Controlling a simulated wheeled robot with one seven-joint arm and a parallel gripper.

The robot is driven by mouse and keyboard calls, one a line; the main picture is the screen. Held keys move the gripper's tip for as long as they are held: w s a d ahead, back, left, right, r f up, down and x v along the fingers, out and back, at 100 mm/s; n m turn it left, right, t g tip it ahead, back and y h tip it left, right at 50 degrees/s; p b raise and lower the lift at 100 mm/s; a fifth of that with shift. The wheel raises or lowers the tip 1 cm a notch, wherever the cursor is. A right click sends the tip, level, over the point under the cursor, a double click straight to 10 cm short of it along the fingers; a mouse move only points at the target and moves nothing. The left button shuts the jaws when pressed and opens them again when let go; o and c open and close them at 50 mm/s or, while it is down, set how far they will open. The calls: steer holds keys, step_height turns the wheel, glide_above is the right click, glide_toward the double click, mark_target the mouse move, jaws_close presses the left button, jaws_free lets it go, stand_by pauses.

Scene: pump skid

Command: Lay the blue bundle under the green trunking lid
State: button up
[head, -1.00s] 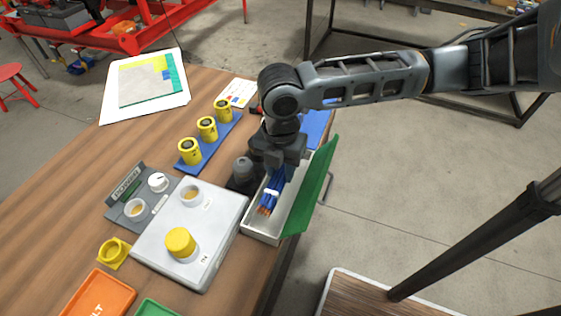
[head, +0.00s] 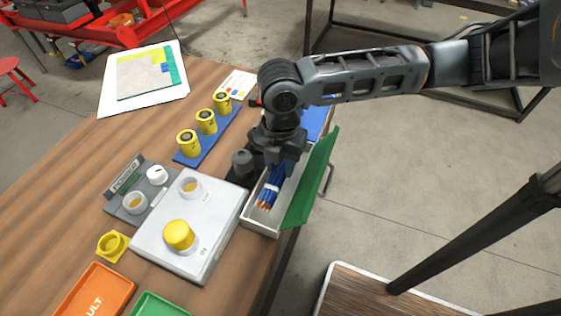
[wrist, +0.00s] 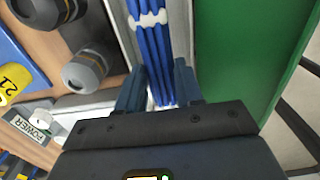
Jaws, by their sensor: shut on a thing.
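The blue bundle (head: 272,188) is a set of blue cables with copper ends and a white tie; it lies lengthwise in the open white trunking (head: 262,223). In the wrist view the bundle (wrist: 154,50) runs away from my gripper (wrist: 158,88). In the head view my gripper (head: 281,158) is over the far part of the trunking, shut on the bundle. The green trunking lid (head: 312,185) stands open and tilted outward along the trunking's right side. The trunking floor under the bundle is partly hidden.
Dark grey knobs (head: 242,162) stand close to the trunking's left. A white box with a yellow button (head: 179,235) and yellow cylinders on a blue strip (head: 207,122) are further left. The table edge is just right of the trunking, with open floor beyond.

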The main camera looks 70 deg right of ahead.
steer(key=shift+f+b, duration=1.55)
steer(key=shift+f, duration=0.65)
steer(key=o, duration=1)
steer(key=shift+o, duration=0.2)
steer(key=shift+r, duration=3.9)
